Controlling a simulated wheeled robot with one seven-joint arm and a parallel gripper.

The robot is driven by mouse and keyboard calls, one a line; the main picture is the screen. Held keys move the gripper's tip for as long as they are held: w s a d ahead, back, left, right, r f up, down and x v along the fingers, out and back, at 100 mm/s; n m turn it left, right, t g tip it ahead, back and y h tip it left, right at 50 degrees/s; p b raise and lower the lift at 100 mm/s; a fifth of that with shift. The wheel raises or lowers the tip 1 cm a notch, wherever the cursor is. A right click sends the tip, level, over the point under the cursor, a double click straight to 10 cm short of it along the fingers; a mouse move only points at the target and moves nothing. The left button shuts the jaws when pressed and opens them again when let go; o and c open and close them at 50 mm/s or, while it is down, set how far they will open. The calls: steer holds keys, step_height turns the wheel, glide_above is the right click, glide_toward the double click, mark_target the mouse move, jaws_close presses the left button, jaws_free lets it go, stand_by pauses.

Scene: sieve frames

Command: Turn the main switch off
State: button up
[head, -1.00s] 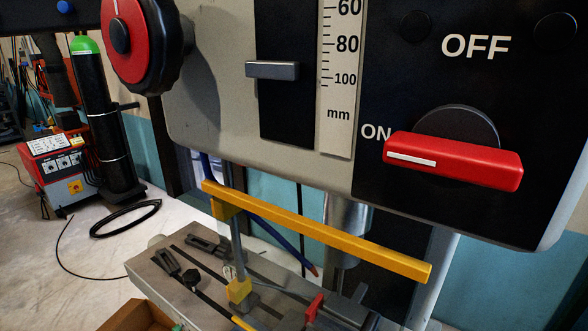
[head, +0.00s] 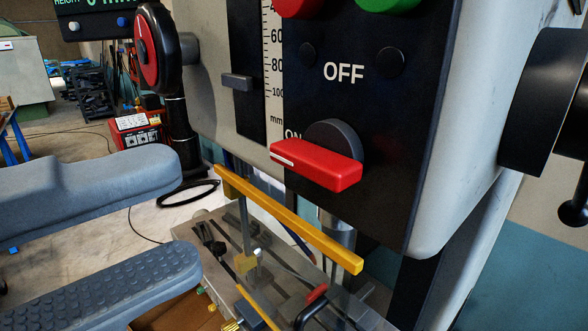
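The main switch (head: 325,168) is a red bar handle on a round dark base, on the black front panel of a machine in the head view. Its handle lies nearly level, and the white mark at its left end is by the partly covered "ON" label. The "OFF" label (head: 343,73) is above the switch. My gripper (head: 188,218) reaches in from the left edge with two grey fingers, one above the other. It is open and empty, left of the switch and apart from it.
A yellow bar (head: 290,220) runs below the panel, above the machine table (head: 212,232). A red-and-black knob (head: 150,48) sticks out at the upper left. Red and green buttons are above the switch. A black round part (head: 540,105) juts out at the right.

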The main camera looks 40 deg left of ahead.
mark_target(298, 168)
steer(key=w, duration=0.2)
steer(key=w+p, duration=0.1)
steer(key=w, duration=0.2)
steer(key=w+p, duration=0.1)
steer(key=w, duration=0.1)
steer(key=shift+w+d, duration=0.3)
steer(key=shift+w, duration=0.05)
jaws_close()
